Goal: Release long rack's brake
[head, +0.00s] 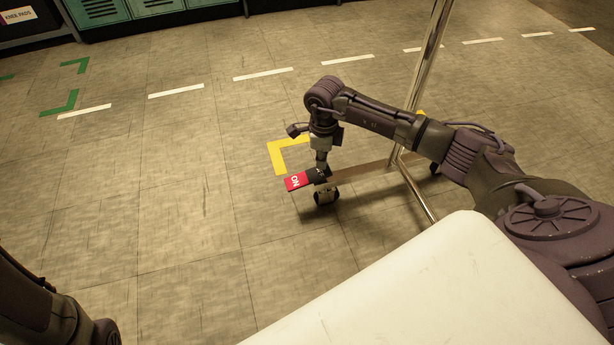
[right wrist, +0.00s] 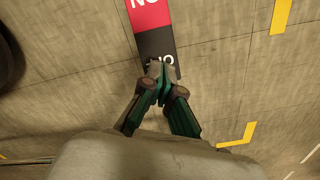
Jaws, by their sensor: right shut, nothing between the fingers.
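The long rack (head: 362,170) is a metal frame with a chrome upright and a low base bar. A caster (head: 326,196) sits under the end of the bar. The brake pedal (head: 298,181) above it has a red part marked "ON" and a dark part. In the right wrist view the red part (right wrist: 149,14) is at the top and the dark part (right wrist: 157,42) below it. My right gripper (head: 321,168) points down, shut and empty, at the dark part; its fingertips overlap that part's lettering in the right wrist view (right wrist: 160,68). I cannot tell whether they touch. My left gripper is out of view.
Yellow corner tape (head: 284,148) marks the floor beside the caster. A dashed white line (head: 263,74) and green corner marks (head: 62,103) lie farther off. Teal lockers (head: 150,8) stand at the back. The floor to the left is clear.

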